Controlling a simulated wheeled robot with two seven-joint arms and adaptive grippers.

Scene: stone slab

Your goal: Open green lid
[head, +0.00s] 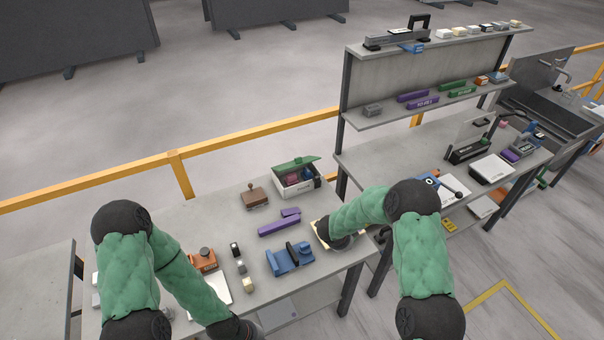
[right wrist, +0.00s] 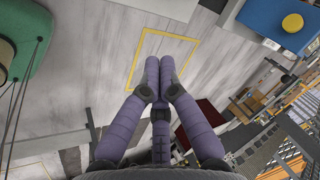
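The box (head: 304,186) with the green lid (head: 292,163) stands at the back right of the near bench in the head view. The lid is tilted up at the back, and red and blue contents show below it. My right arm reaches over the bench's right side, with its black end in front of the box and apart from it; the fingers cannot be made out there. In the right wrist view my right gripper (right wrist: 160,62) has its purple fingers brought together at the tips, with nothing seen between them. My left arm runs to the bottom edge, and its gripper is out of sight.
The near bench (head: 213,220) holds a brown stamp-like block (head: 256,198), a purple object (head: 279,225), a blue holder (head: 290,258) and an orange block (head: 203,261). Shelves (head: 430,75) stand behind at the right. A yellow rail (head: 250,132) runs behind the bench.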

